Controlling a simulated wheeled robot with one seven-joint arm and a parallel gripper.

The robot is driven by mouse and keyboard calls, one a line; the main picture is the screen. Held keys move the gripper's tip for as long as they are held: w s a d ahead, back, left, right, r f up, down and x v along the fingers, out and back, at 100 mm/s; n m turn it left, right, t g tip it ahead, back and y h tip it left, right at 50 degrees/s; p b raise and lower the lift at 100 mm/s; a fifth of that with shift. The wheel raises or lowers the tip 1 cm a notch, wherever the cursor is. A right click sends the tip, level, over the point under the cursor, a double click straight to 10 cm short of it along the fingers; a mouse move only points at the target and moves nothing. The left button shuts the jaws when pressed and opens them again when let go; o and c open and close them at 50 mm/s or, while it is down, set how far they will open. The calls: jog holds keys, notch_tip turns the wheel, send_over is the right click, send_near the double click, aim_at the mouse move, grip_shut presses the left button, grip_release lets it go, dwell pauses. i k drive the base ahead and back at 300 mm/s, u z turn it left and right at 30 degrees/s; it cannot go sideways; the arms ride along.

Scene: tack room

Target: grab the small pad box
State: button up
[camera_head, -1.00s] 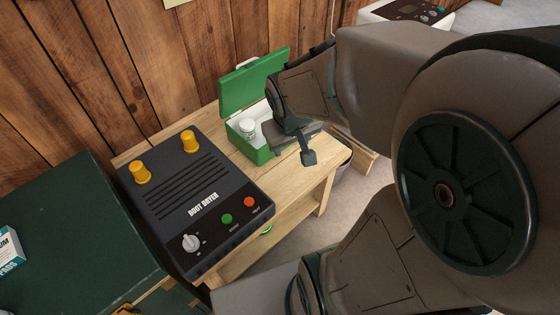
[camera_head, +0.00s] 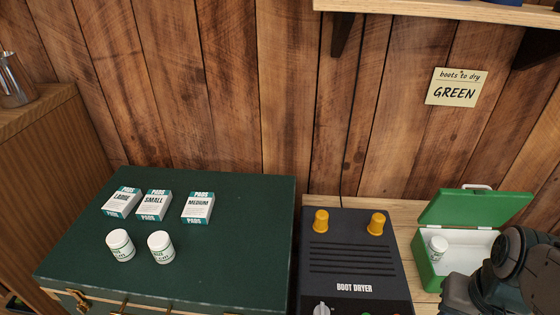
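The small pad box (camera_head: 154,205), white and teal and marked SMALL, lies on the dark green trunk lid (camera_head: 240,250). It is the middle one of three pad boxes. The large pad box (camera_head: 122,202) is close on its left and the medium pad box (camera_head: 198,207) is on its right, with a gap. Part of my arm shows at the lower right, in front of the green box. My gripper's fingertips cannot be made out, and it is far to the right of the pad boxes.
Two white jars (camera_head: 120,245) (camera_head: 161,247) stand in front of the pad boxes. The boot dryer (camera_head: 352,262) is right of the trunk. An open green box (camera_head: 468,245) holds a white jar (camera_head: 437,248). A wall shelf (camera_head: 440,12) and a note reading GREEN (camera_head: 456,87) are above.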

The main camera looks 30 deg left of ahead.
aim_at(155, 205)
jog(key=u, duration=0.05)
jog(key=k, duration=0.5)
jog(key=z, duration=0.5)
jog(key=k, duration=1.35)
jog(key=u, duration=1.7)
jog(key=i, duration=1)
